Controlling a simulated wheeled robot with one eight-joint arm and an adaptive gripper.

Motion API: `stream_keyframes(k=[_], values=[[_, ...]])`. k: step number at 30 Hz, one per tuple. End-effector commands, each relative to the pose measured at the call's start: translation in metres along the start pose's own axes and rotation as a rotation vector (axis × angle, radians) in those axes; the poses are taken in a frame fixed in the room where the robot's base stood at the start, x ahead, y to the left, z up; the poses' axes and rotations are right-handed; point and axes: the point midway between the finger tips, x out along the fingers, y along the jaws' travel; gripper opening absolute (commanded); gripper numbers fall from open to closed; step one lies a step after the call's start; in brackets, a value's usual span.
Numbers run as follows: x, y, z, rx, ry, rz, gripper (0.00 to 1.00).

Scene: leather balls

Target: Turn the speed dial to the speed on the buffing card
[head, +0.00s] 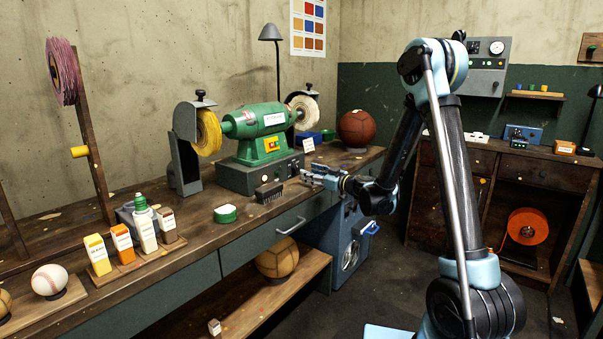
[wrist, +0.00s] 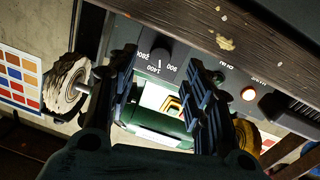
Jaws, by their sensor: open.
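The green buffing machine (head: 262,125) stands on a grey control base (head: 243,178) on the bench. In the wrist view, upside down, a dark speed dial (wrist: 174,46) shows on the panel with numbers that look like 800, 1400 and 2000 around it. I cannot tell surely where its pointer sits. My gripper (head: 306,176) is open in front of the base's right end. In the wrist view its fingers (wrist: 166,66) lie either side of the dial in the picture, apparently not touching it. A small white card (head: 308,145) stands right of the machine; its writing is too small to read.
A dark brush (head: 269,192) and a green-rimmed tin (head: 225,214) lie on the bench near the base. A brown ball (head: 356,128) and a blue box (head: 312,136) are behind my gripper.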

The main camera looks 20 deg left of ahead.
Motion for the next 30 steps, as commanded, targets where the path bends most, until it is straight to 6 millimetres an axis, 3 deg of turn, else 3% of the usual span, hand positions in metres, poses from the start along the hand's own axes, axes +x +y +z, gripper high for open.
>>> stream_keyframes(k=[3, 10, 23, 24, 30], values=[[0.022, -0.001, 0.000, 0.000, 0.000, -0.002, 0.47], [0.050, -0.001, 0.000, 0.000, 0.000, -0.002, 0.47], [0.060, 0.000, 0.000, 0.000, 0.000, 0.000, 0.47], [0.060, 0.000, 0.000, 0.000, 0.000, 0.000, 0.44], [0.059, 0.000, 0.000, 0.000, 0.000, 0.000, 0.02]])
